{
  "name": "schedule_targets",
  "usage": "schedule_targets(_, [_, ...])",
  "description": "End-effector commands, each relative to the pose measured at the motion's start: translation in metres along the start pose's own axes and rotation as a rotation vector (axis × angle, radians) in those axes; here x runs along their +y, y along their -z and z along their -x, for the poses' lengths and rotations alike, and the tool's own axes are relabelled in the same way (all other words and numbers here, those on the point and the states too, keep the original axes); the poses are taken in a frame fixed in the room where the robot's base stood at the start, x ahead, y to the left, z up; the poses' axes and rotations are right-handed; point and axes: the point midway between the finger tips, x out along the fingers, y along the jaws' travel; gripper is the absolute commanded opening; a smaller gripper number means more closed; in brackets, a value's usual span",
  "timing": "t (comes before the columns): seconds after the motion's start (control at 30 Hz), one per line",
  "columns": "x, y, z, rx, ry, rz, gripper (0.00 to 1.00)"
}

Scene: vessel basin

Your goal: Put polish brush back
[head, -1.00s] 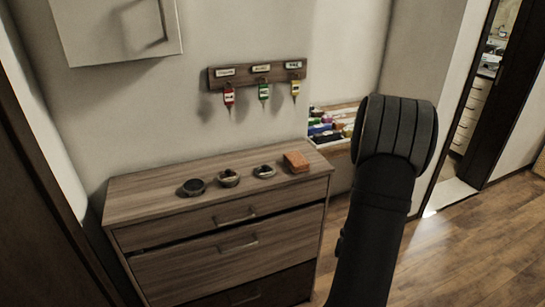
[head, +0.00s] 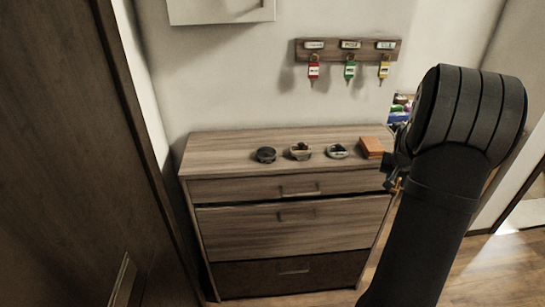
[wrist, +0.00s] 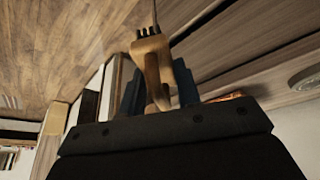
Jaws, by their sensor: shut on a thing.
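My gripper (wrist: 160,90) is shut on the polish brush (wrist: 152,62), which has a light wooden handle and dark bristles at its far end. In the head view, my gripper (head: 392,168) is partly hidden behind my arm, by the right edge of the dresser. A small orange-brown piece there (head: 397,185) looks like part of the brush. On the wooden dresser top (head: 225,150) stand a dark round tin (head: 265,155), two more small round tins or dishes (head: 300,151) (head: 338,151), and an orange-brown block (head: 371,147).
A key rack (head: 348,50) with red, green and yellow tags hangs above the dresser. The dresser's drawer fronts (head: 290,225) face me, with a dark gap under the top one. A dark door (head: 60,150) stands at left. Colourful items (head: 402,106) show behind my arm.

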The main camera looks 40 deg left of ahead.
Motion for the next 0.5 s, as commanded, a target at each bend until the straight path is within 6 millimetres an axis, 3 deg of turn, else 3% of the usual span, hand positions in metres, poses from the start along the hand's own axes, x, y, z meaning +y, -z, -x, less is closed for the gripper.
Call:
schedule_targets(0.03, [-0.025, 0.015, 0.014, 0.007, 0.015, 0.033, 0.12])
schedule_targets(0.2, [-0.104, 0.040, 0.053, 0.008, 0.059, 0.123, 0.12])
schedule_targets(0.33, [-0.168, 0.044, 0.080, 0.008, 0.093, 0.194, 0.12])
schedule_targets(0.5, [-0.252, 0.033, 0.112, 0.010, 0.140, 0.292, 0.12])
